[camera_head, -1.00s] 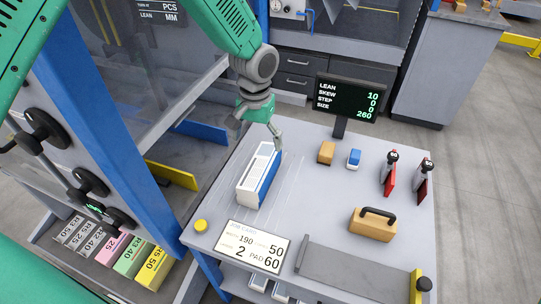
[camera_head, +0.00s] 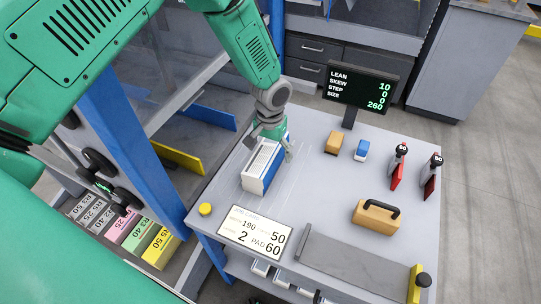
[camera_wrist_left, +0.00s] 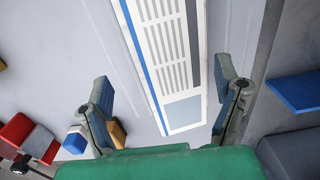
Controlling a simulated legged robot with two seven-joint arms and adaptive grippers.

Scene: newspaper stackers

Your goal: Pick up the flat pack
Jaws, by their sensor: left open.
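The flat pack (camera_head: 262,170) is a white block with printed lines on top and a blue side. It lies on the grey table near its left side. My left gripper (camera_head: 270,146) is open at the pack's far end, with a finger at either side. In the left wrist view the pack (camera_wrist_left: 172,50) runs between the open fingers of the gripper (camera_wrist_left: 168,85), with a gap on both sides. I cannot tell how far above the table the fingertips are. My right gripper is not in view.
A display (camera_head: 357,91) stands at the table's back. A job card (camera_head: 255,232) and a yellow button (camera_head: 205,209) are in front.

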